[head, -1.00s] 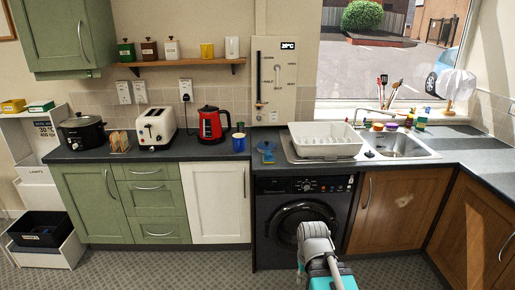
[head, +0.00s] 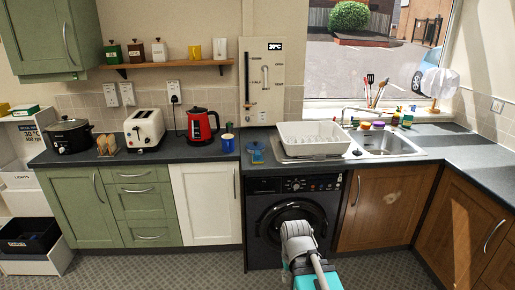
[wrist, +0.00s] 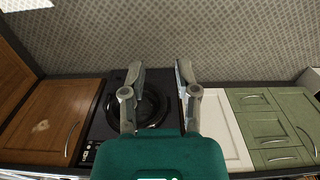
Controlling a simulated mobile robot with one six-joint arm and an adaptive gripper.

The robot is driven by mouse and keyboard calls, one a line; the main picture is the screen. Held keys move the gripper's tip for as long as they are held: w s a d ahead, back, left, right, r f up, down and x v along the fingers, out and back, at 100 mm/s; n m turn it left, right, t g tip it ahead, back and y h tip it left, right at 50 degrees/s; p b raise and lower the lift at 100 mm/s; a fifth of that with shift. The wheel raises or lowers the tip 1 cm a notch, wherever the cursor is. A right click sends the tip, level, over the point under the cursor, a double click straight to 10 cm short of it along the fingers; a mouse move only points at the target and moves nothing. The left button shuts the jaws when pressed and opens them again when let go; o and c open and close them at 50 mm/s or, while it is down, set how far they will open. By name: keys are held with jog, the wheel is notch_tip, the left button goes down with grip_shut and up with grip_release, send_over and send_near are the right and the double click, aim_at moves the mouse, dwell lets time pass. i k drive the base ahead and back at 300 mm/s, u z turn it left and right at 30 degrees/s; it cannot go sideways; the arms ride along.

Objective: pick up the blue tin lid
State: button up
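A small blue item (head: 255,154) lies on the dark worktop, between the blue mug and the dish rack. It looks like the blue tin lid, but it is too small to make out its exact shape. My arm reaches up in front of the washing machine in the head view, below the worktop and away from the blue item; the fingertips are not clear there. In the wrist view my gripper (wrist: 160,72) has its two fingers spread apart with nothing between them. The blue item cannot be seen in the wrist view.
A blue mug (head: 228,144) and a red kettle (head: 201,126) stand left of the blue item. A white dish rack (head: 314,138) stands right, by the sink (head: 388,144). The washing machine (head: 290,222) is under the worktop. The worktop front edge lies between my arm and the item.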

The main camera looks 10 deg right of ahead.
aim_at(255, 145)
jog(key=u, duration=0.1)
jog(key=i, duration=2.15)
jog(key=z, duration=0.15)
